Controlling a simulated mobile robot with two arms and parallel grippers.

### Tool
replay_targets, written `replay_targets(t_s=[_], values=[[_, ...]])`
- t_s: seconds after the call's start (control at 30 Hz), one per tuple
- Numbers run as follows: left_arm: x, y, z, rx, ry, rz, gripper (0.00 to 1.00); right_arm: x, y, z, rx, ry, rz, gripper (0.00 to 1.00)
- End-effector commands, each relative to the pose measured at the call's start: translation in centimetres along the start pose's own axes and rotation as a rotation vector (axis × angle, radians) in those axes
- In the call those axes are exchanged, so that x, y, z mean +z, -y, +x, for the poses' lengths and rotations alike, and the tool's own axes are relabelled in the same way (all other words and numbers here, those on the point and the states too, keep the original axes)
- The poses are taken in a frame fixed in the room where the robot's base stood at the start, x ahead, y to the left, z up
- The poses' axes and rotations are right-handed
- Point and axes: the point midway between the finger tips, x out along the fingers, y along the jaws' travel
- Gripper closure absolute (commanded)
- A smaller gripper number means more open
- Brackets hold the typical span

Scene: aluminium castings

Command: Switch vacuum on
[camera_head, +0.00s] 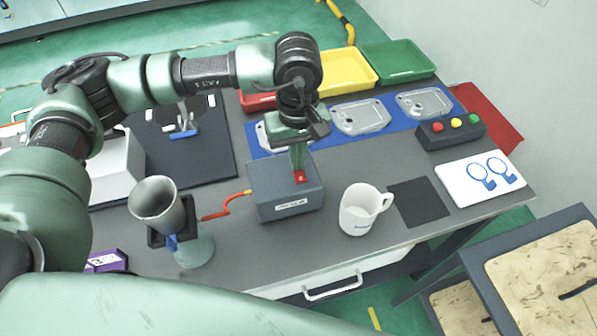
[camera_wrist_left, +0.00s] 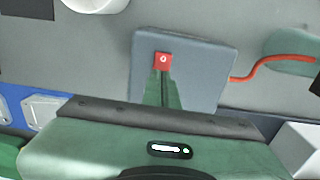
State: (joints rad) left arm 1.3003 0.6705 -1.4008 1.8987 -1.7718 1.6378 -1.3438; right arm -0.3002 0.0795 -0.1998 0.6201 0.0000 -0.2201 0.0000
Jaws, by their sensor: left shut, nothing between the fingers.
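The vacuum unit is a grey box (camera_head: 287,200) on the table in the head view, with a white label on its front. A red switch (camera_head: 300,177) sits on its top. My left gripper (camera_head: 299,168) is shut and empty, pointing down with its fingertips at the switch. In the left wrist view the red switch (camera_wrist_left: 163,61) with a white mark shows just beyond the fingertips (camera_wrist_left: 160,75), on the grey box (camera_wrist_left: 200,65). I cannot tell whether the fingertips touch it. The switch's state is not clear. My right gripper is not in view.
A red hose (camera_head: 228,206) runs left from the box to a grey funnel-like cup (camera_head: 156,201). A white mug (camera_head: 358,212) stands right of the box. A blue mat with castings (camera_head: 361,117) and a button box (camera_head: 451,132) lie behind.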

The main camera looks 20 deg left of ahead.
Motion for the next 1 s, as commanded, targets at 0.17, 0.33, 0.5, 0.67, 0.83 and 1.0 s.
replay_targets(t_s=[0.17, 0.33, 0.5, 0.67, 0.83, 1.0], values=[[0.0, 0.0, 0.3, 0.0, 0.001, 0.0, 1.0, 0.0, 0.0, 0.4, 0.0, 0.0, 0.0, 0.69], [0.1, 0.0, 0.6, 0.0, 0.001, 0.001, 1.0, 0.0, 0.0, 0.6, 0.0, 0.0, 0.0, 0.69], [0.1, 0.0, 0.5, -0.001, 0.003, 0.001, 1.0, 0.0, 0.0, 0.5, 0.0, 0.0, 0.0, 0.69], [0.1, 0.0, -0.4, -0.001, 0.002, 0.001, 1.0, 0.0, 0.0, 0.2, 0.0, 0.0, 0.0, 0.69], [0.1, 0.0, -1.8, 0.001, 0.001, 0.001, 1.0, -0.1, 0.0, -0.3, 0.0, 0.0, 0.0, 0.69], [0.0, 0.0, -3.2, 0.0, 0.0, 0.001, 1.0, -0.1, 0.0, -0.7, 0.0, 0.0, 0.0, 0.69]])
